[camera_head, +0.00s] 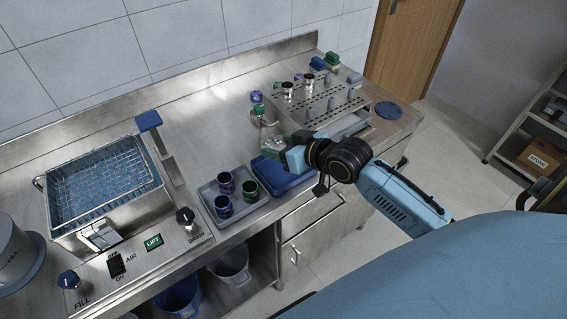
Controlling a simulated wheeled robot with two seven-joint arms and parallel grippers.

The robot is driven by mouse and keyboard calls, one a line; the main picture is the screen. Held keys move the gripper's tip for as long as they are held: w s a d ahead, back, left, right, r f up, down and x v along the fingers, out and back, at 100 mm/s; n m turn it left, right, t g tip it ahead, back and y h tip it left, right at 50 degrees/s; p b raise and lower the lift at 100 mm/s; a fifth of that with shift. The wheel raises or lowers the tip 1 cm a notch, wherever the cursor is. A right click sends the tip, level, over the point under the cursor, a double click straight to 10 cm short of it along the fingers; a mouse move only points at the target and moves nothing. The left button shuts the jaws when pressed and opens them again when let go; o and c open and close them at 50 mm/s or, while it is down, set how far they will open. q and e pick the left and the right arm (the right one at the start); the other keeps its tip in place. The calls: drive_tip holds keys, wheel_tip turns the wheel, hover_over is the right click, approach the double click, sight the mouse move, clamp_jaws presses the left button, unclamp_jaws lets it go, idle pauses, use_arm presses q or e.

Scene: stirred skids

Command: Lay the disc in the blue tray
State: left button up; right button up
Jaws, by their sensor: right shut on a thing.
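My right gripper (284,152) comes in from the right, over the back of the blue tray (272,179). It is shut on a small pale-green thing (272,144) at its fingertips, which seems to be the disc; its full outline is hard to see. The blue tray lies on the steel counter near the front edge, partly hidden under the gripper and wrist. The part of the tray that shows looks empty. My left gripper is not in view.
A grey tray (207,190) with several dark cups stands left of the blue tray. A perforated rack (330,90) with pegs and cups stands behind my wrist. A flat round blue piece (389,110) lies at the counter's right end. A wire basket (66,215) sits at left.

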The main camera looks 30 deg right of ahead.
drive_tip(key=d, duration=0.2)
drive_tip(key=shift+w+d+n, duration=0.2)
drive_tip(key=shift+d+n, duration=0.15)
drive_tip(key=shift+n, duration=0.05)
drive_tip(key=shift+g, duration=0.3)
wheel_tip(320, 180, down, 5)
drive_tip(key=shift+d+f, duration=0.15)
drive_tip(key=shift+f, duration=0.05)
drive_tip(key=shift+f+b, duration=0.55)
drive_tip(key=shift+f, duration=1.7)
drive_tip(key=shift+f, duration=0.1)
drive_tip(key=o, duration=1.1)
